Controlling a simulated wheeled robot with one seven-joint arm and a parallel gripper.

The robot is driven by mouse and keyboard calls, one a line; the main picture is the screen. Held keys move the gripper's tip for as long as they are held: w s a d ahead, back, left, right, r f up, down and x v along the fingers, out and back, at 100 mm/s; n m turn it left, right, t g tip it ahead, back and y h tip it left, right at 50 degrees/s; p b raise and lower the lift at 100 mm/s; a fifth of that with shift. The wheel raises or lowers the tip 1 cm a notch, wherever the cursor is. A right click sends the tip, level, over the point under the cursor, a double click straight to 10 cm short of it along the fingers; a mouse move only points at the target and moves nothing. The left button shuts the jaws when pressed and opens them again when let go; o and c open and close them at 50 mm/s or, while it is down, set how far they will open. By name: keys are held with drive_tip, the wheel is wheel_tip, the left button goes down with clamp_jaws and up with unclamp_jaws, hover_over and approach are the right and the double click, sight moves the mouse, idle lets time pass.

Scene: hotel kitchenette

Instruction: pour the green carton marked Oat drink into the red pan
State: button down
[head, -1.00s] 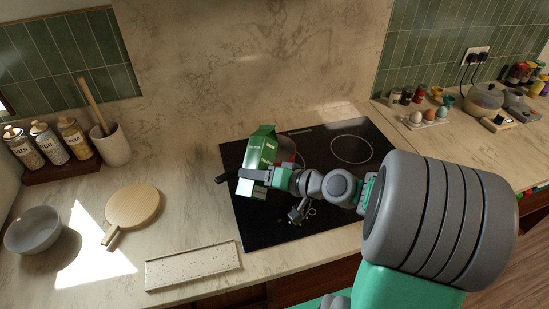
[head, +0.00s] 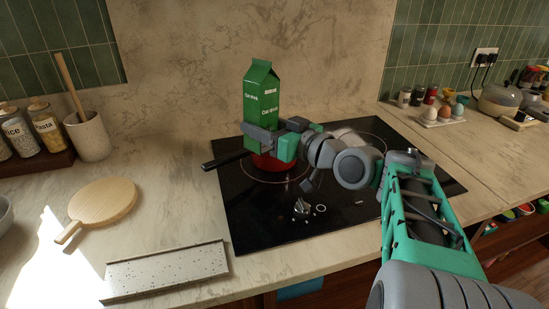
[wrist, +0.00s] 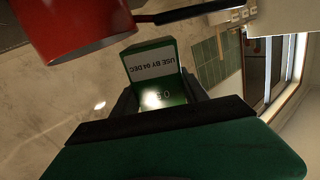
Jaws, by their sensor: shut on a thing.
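The green carton (head: 262,95) marked Oat drink stands upright in my gripper (head: 262,138), over or just behind the red pan in the head view; I cannot tell which. Its gabled top looks closed from here. My gripper is shut on its lower part, with a grey finger across the front. In the wrist view the carton (wrist: 152,62) shows a "use by" label between my fingers (wrist: 160,97). The red pan (head: 268,164) sits on the hob, partly hidden by my gripper, its black handle pointing left. The pan (wrist: 70,25) also shows at the wrist view's upper left.
The black hob (head: 260,215) has a control knob (head: 302,207) at its front. A round wooden board (head: 103,201) and a speckled tray (head: 165,270) lie to the left. A utensil pot (head: 88,136) stands at the back left. An egg holder (head: 442,117) is right of the hob.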

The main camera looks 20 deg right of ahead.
sight(273, 112)
drive_tip(key=b, duration=0.1)
drive_tip(key=w+f+n+b, duration=0.1)
drive_tip(key=b, duration=0.1)
drive_tip(key=shift+d+f+t, duration=0.2)
drive_tip(key=shift+d+t, duration=0.1)
drive_tip(key=shift+w+r+p, duration=0.1)
drive_tip(key=shift+r+p, duration=1.15)
drive_tip(key=shift+r, duration=1.35)
